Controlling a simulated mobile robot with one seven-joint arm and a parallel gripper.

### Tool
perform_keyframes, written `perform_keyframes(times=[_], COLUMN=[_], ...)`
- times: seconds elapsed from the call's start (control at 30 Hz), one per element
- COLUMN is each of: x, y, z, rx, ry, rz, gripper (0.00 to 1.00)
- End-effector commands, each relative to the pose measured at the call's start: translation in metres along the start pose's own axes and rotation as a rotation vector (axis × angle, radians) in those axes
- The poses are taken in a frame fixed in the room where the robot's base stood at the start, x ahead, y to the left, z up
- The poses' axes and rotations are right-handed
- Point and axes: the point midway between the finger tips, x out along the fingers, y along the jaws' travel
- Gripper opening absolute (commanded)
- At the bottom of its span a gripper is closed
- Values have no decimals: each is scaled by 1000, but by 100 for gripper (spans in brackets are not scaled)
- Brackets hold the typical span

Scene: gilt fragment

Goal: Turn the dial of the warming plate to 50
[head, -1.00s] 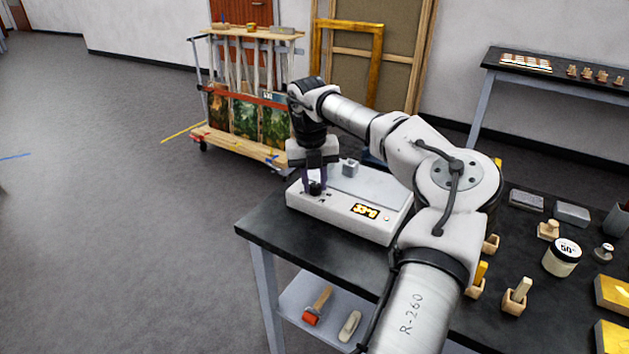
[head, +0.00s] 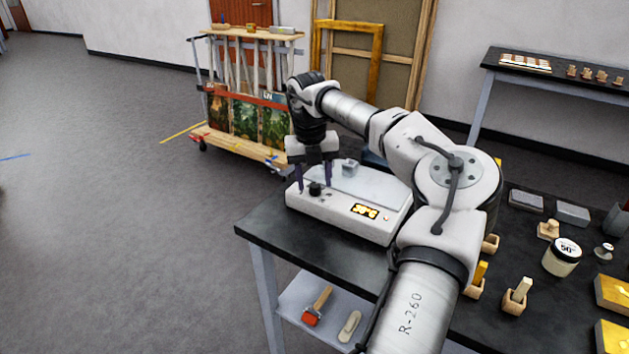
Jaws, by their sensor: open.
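The warming plate (head: 340,222) is a white box with a grey top, on the near left corner of the black table. Its dial, a small black knob (head: 315,189), stands on its left end. A small display (head: 366,211) on its front glows yellow; its digits are too small to read surely. My gripper (head: 314,180) points down over the dial. It is open, with one dark finger to each side of the knob and a visible gap from it. I cannot tell whether the fingertips are level with the knob or a little above it.
A small grey block (head: 350,168) sits on the plate's top behind the dial. Floor to the left is clear.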

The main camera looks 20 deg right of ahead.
Motion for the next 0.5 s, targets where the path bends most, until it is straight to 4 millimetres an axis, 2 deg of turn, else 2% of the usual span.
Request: perform_keyframes(times=[0.5], x=[-107], y=[1], z=[0], rx=[1], ry=[-2], rz=[0], gripper=[48])
